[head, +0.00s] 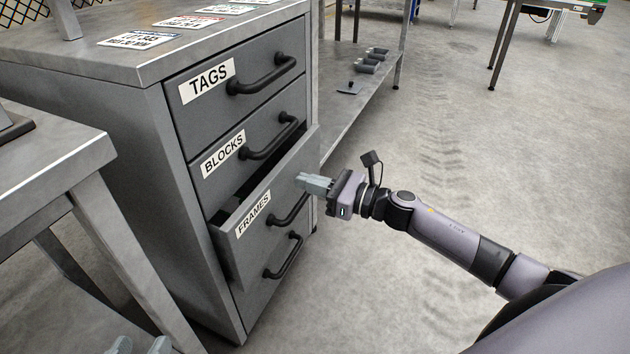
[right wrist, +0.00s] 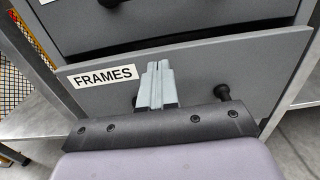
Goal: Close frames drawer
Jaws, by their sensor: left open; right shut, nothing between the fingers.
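The frames drawer (head: 246,254) is the third one down in the grey cabinet and stands partly open, with a dark gap above its front. Its FRAMES label and black handle (head: 290,212) face outward. My right gripper (head: 303,182) is shut and empty in front of the drawer front, just above the handle. In the right wrist view its closed fingers (right wrist: 157,72) point at the drawer front (right wrist: 215,65) and hide the handle's middle. I cannot tell if they touch it. My left gripper (head: 138,346) is open at the bottom left edge, only its fingertips showing.
The TAGS drawer (head: 210,115) and BLOCKS drawer (head: 205,185) above look closed, as does an unlabelled lower drawer. A metal table (head: 50,165) stands left of the cabinet. A low shelf (head: 345,115) stands behind. The floor to the right is clear.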

